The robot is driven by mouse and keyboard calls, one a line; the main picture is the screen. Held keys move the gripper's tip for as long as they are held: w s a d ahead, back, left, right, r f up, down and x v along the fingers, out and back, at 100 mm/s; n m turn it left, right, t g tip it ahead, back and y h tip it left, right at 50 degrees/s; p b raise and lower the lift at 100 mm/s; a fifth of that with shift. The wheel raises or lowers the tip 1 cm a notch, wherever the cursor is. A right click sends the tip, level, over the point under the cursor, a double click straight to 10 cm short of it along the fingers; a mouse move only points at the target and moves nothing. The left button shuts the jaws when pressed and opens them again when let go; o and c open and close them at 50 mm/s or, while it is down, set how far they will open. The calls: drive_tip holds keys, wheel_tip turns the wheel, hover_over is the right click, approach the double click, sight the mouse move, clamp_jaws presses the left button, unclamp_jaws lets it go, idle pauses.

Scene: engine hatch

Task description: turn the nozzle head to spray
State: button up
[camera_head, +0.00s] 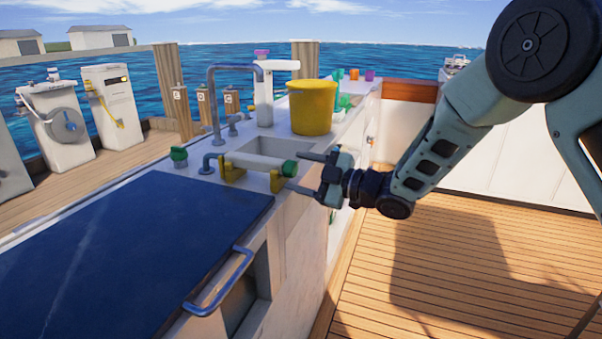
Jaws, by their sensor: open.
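Any marking on the head is too small to read.
A yellow bucket (312,107) stands behind the sink (275,148), near a tap (214,100) and a white post (263,95) with a pink top. A blue hatch (130,250) with a handle (222,285) is in front. The wooden deck (450,270) at right is open.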

drive_tip(key=shift+w+a, duration=0.1)
drive_tip(key=shift+a, duration=0.05)
drive_tip(key=c, duration=1)
